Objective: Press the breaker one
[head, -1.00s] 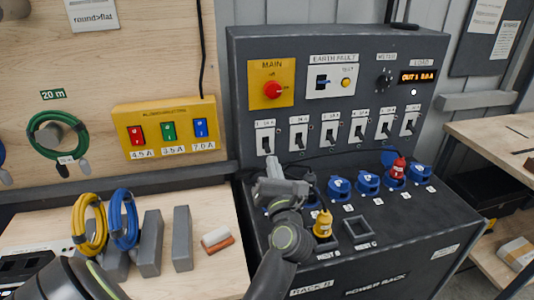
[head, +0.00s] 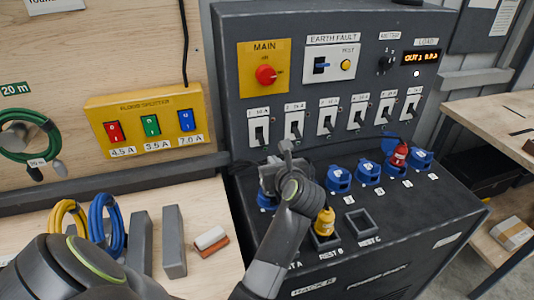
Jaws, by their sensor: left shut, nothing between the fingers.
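The dark grey power rack panel has a row of white breakers. Breaker one (head: 259,131) is the leftmost, with a dark lever in a white plate; its lever position is too small to tell surely. My left gripper (head: 286,147) is shut and empty, fingers pointing up, just below the breaker row. In the picture its tips lie to the right of breaker one, below the second breaker (head: 294,125); the breakers' fronts stay visible. Contact cannot be seen. My right gripper is not in view.
Above the breakers are a red main knob (head: 266,75), an earth fault switch (head: 320,66) and a lit display (head: 421,57). Blue sockets (head: 368,172), a red plug (head: 399,155) and a yellow plug (head: 324,220) stand on the ledge. Grey blocks (head: 174,242) lie left.

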